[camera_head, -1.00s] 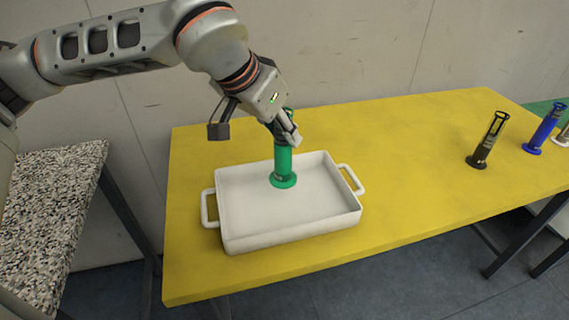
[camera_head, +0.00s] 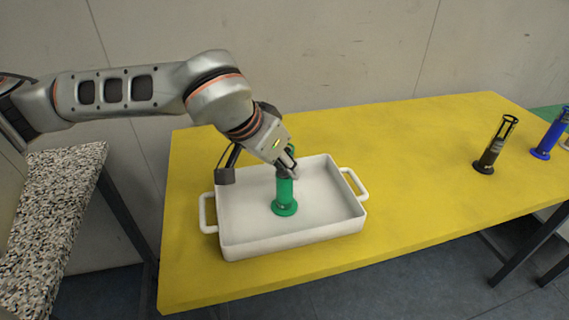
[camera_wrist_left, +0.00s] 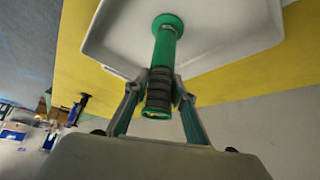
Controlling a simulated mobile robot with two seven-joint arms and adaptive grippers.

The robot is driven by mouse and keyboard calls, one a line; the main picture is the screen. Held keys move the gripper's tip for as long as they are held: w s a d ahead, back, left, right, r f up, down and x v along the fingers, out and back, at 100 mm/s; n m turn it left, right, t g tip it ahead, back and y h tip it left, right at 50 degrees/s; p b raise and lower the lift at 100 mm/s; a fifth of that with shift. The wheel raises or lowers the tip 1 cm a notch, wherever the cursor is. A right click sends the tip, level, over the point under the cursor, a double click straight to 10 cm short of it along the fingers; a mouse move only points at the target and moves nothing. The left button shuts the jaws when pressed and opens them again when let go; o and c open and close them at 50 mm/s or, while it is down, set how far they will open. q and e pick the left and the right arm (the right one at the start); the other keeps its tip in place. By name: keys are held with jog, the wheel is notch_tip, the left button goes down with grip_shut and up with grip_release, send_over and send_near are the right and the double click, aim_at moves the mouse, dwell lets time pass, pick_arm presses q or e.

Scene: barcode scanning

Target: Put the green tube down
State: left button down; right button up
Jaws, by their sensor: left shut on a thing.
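The green tube (camera_head: 285,194) is upright inside the white tray (camera_head: 290,240), near its middle. Its round base is at or very close to the tray floor; I cannot tell if it touches. My left gripper (camera_head: 287,170) is shut on the upper part of the tube. In the left wrist view, the two fingers (camera_wrist_left: 157,98) close around the tube's dark ridged section, and the green tube (camera_wrist_left: 165,48) reaches away toward its round base over the tray (camera_wrist_left: 220,30). My right gripper is not in view.
The tray stands on a yellow table (camera_head: 400,150). A black tube (camera_head: 490,155) and a blue tube (camera_head: 548,138) stand at the right. A speckled counter (camera_head: 50,205) is at the left. The table between tray and black tube is clear.

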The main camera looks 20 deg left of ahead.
pick_arm(q)
jog(key=c, duration=1.7)
grip_release()
jog(key=shift+f, duration=0.1)
jog(key=shift+p+v, duration=1.2)
jog(key=shift+v, duration=4.95)
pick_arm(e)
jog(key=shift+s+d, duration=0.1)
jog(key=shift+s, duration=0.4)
pick_arm(q)
jog(key=shift+w, duration=0.1)
